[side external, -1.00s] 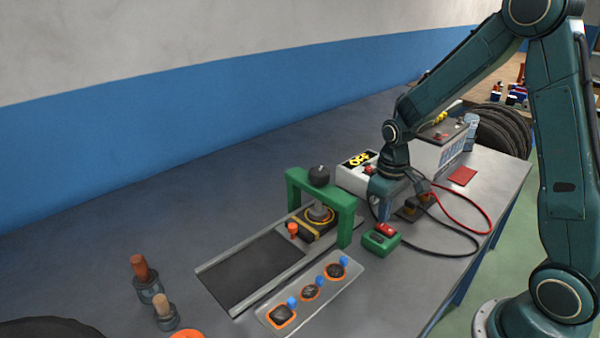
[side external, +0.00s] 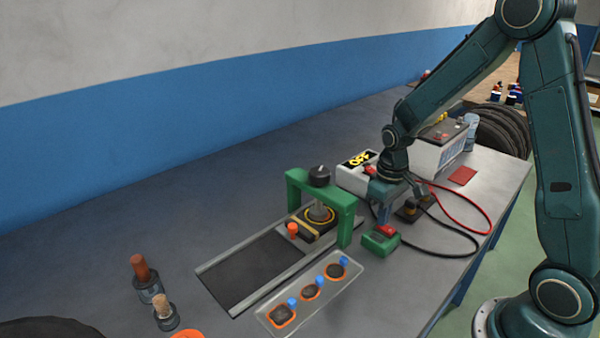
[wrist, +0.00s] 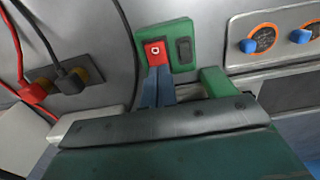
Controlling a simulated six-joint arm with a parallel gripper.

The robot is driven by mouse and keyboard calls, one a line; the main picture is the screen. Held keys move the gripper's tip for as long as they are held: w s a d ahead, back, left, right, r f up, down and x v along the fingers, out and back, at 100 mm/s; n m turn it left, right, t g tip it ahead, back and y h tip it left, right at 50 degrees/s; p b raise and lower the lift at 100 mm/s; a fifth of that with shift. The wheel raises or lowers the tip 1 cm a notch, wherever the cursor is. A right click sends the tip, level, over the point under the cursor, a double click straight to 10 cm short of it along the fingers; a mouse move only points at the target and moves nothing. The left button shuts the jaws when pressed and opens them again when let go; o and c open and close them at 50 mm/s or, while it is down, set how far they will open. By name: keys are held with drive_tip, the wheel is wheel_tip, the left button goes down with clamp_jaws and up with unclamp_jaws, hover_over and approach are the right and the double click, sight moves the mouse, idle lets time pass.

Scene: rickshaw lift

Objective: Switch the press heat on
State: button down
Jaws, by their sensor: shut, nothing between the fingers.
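The press (side external: 345,203) is a green frame with a black knob on top, standing over a round plate on the track. A small green switch box (side external: 368,245) with a red rocker (side external: 386,231) sits on the bench to the right of the press. In the wrist view the box (wrist: 182,28) shows its red rocker (wrist: 156,50) with a pale mark, beside a dark panel. My gripper (side external: 383,216) is shut and empty. In the wrist view its blue-grey fingertips (wrist: 157,70) are right at the lower edge of the rocker; I cannot tell whether they touch.
A tray (side external: 268,318) with several orange-rimmed patches lies in front of the press. A white battery (side external: 436,156) stands behind my gripper.

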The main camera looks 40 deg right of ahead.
drive_tip(key=shift+f, duration=0.25)
drive_tip(key=shift+r, duration=3.55)
drive_tip(key=shift+r, duration=0.1)
drive_tip(key=s+a+r+t, duration=0.2)
drive_tip(key=s+a+r, duration=0.2)
drive_tip(key=s+r, duration=0.3)
drive_tip(key=s+a+r+t, duration=0.3)
drive_tip(key=s+r, duration=0.4)
drive_tip(key=s, duration=0.3)
drive_tip(key=shift+s+a+r+t, duration=0.2)
drive_tip(key=shift+a+t, duration=0.1)
drive_tip(key=shift+a, duration=0.6)
